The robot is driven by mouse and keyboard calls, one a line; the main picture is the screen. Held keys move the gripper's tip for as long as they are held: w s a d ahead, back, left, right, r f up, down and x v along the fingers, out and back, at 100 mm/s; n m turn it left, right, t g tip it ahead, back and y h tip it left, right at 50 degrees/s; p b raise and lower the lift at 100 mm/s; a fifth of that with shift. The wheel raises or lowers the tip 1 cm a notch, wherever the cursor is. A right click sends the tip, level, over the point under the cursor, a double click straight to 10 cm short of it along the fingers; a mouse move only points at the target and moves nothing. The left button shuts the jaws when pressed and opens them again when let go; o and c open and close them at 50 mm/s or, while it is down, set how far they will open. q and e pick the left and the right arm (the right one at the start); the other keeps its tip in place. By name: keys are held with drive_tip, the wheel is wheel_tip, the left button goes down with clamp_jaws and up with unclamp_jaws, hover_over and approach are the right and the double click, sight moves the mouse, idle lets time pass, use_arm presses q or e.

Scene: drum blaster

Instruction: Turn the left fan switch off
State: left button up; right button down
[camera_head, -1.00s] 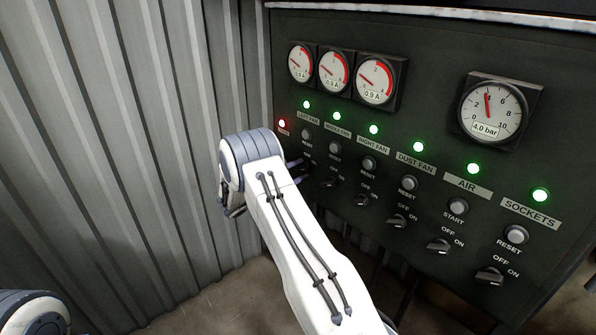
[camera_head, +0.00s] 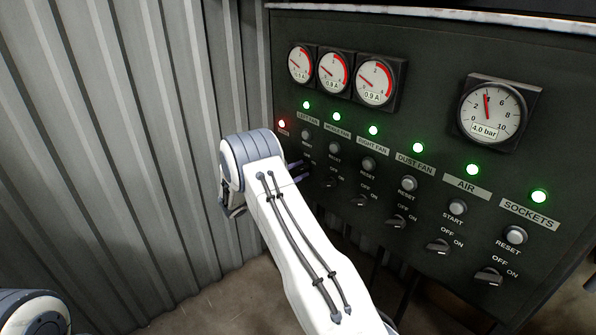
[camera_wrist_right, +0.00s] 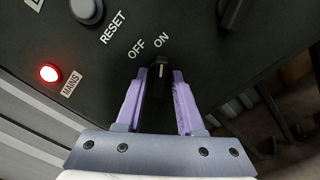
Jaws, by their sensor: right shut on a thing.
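The left fan switch is a black knob (camera_wrist_right: 157,86) with a white mark, seen in the right wrist view under the OFF and ON labels. Its mark points up, nearer ON than OFF. My right gripper (camera_wrist_right: 154,75) has its purple fingers on either side of the knob and is shut on it. In the head view my right gripper (camera_head: 299,170) is at the panel's left end, and the wrist hides the knob. The green lamp (camera_head: 306,105) above the LEFT FAN label is lit. My left gripper is out of view.
The dark control panel (camera_head: 430,60) carries gauges, lamps, reset buttons and more knobs to the right, such as the middle fan switch (camera_head: 330,182). A red mains lamp (camera_wrist_right: 49,73) is lit. A corrugated metal wall (camera_head: 120,150) stands close at the left.

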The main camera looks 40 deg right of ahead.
drive_tip(key=n+p, duration=0.1)
drive_tip(key=n, duration=0.4)
drive_tip(key=shift+r+p, duration=0.1)
drive_tip(key=shift+p, duration=0.25)
drive_tip(key=shift+n+p, duration=0.75)
drive_tip(key=shift+n, duration=1.75)
drive_tip(key=c, duration=0.8)
unclamp_jaws()
drive_tip(key=shift+c, duration=0.2)
drive_tip(key=shift+a, duration=0.1)
drive_tip(key=a, duration=1)
drive_tip(key=shift+s+a+b, duration=0.15)
drive_tip(key=shift+s+b, duration=0.2)
drive_tip(key=shift+s, duration=0.1)
